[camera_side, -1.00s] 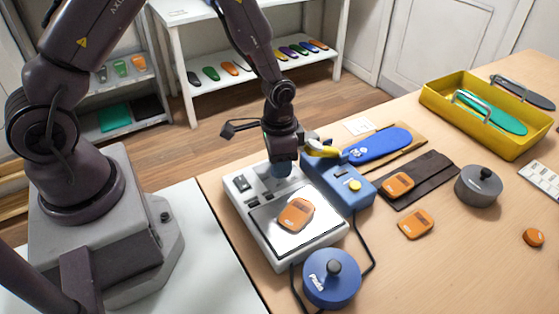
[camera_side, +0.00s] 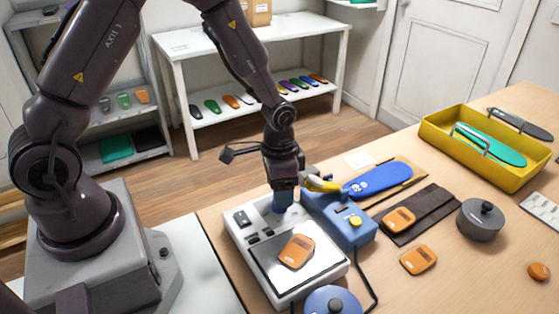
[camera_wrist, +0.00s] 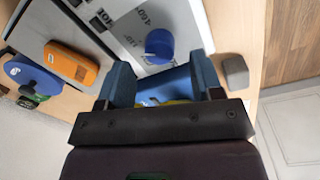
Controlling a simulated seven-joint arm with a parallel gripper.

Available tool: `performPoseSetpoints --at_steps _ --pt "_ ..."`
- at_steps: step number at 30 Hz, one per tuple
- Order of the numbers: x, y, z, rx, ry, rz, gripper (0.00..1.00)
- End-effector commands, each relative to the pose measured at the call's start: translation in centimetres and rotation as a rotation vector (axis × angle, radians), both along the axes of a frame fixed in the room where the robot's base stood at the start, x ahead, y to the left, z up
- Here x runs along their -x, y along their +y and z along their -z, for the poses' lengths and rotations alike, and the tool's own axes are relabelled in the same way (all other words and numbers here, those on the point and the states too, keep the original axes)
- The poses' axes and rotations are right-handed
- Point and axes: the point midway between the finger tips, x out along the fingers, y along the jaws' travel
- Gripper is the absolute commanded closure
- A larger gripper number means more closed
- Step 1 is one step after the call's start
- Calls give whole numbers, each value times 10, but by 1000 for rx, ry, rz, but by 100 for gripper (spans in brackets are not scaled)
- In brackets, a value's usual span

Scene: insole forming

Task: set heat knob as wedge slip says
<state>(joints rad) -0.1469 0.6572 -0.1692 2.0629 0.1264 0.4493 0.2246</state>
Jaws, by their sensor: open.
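The blue heat knob (camera_wrist: 159,45) stands on the white heating unit (camera_side: 233,245), beside a printed scale with figures such as 460 in the wrist view. My gripper (camera_wrist: 162,66) is open, and its two blue fingers lie on either side of and below the knob in that picture. In the side view my gripper (camera_side: 284,192) points down over the back of the unit, where fingers and knob are hard to tell apart. A small white slip (camera_side: 359,160) lies behind the blue insole; its writing is too small to read.
An orange device (camera_side: 297,251) lies on the unit's plate. A blue box (camera_side: 340,218) with a yellow button stands close right of my gripper. A blue lidded weight (camera_side: 333,302) and its cable are in front. A yellow tray (camera_side: 440,130) stands at the right.

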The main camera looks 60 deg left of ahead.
Motion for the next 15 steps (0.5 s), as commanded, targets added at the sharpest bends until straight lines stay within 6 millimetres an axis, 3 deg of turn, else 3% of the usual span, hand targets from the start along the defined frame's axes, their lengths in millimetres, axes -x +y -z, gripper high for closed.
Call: performPoseSetpoints --at_steps 9,15 --pt "-2 3 -72 0 -5 0 40" --pt "-2 5 -97 0 -3 0 40"
